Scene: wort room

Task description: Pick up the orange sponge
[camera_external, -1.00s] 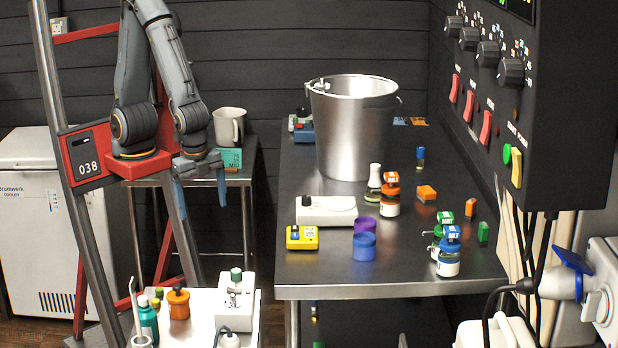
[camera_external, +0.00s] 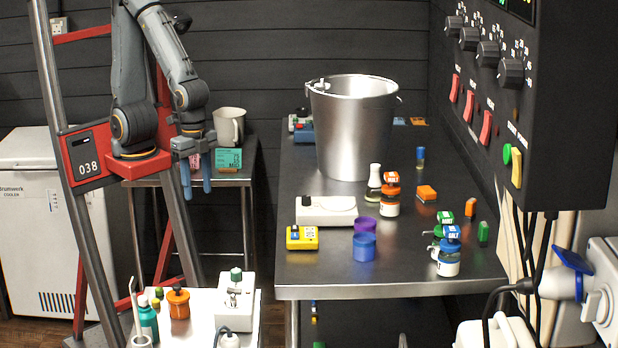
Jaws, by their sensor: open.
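A small orange block (camera_external: 427,193) lies flat on the steel table, right of the orange-capped bottle; it looks like the orange sponge. A smaller orange piece (camera_external: 470,207) stands to its right, near the table's right edge; I cannot tell exactly what it is. My gripper (camera_external: 196,189) hangs at the left with its two blue fingers pointing down. It is open and empty, in front of the small back table and well left of the steel table, far from the orange block.
A large steel bucket (camera_external: 356,135) stands on the steel table (camera_external: 310,275) between my arm and the orange block. An orange-capped bottle (camera_external: 390,196), a white flask (camera_external: 374,185) and a blue-capped bottle (camera_external: 448,256) stand nearby. The control panel (camera_external: 510,110) overhangs the right side.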

